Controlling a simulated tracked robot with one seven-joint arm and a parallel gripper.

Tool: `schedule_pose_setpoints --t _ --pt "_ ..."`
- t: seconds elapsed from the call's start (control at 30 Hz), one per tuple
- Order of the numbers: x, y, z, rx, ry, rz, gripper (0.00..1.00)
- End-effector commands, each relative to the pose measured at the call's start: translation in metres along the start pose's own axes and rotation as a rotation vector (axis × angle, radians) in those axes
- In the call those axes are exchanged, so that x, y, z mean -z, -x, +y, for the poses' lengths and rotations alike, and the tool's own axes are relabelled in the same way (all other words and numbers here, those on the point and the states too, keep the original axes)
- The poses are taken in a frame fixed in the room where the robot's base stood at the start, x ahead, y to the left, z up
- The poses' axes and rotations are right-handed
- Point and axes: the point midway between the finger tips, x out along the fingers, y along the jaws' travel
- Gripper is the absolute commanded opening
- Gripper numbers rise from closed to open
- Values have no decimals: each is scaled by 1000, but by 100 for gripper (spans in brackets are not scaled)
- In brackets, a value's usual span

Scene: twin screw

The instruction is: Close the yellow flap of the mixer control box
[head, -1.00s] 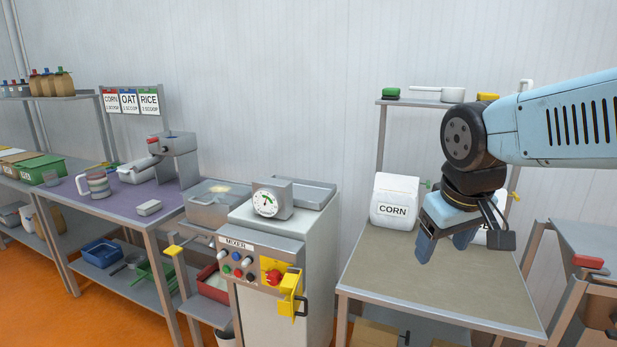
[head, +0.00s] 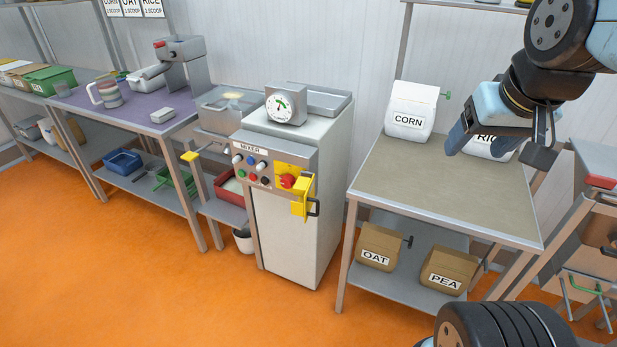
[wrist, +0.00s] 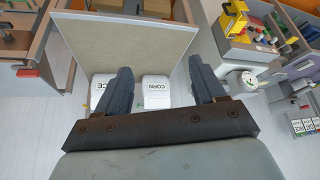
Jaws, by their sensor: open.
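The mixer control box (head: 262,170) is on the front of the grey mixer cabinet, with coloured buttons and a red knob (head: 287,181) on a yellow plate. The yellow flap (head: 302,198) stands open, sticking out in front at the right of the red knob. It has a dark handle. In the wrist view, the yellow flap (wrist: 235,16) shows at the upper right, upside down. My gripper (head: 458,140) is open and empty, high over the table right of the mixer, well apart from the flap. In the wrist view, its two fingers (wrist: 160,82) are spread.
A beige-topped table (head: 440,195) stands right of the mixer, with white CORN (head: 410,108) and RICE bags at its back. Its lower shelf holds OAT (head: 379,246) and PEA (head: 447,270) bags. Orange floor (head: 200,300) lies clear in front of the mixer.

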Motion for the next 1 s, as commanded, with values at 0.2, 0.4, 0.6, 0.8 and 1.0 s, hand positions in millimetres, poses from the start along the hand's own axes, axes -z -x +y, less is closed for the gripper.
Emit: schedule_pose_setpoints --t 0.2,0.4,0.6,0.8,1.0 --pt "0 0 0 0 0 -1 66" --pt "3 -11 -4 28 -36 -55 46" --pt "10 -41 -18 106 -148 -205 27" --pt "18 -73 -31 187 -280 -362 8" --pt "25 -106 -44 262 -418 -512 0"
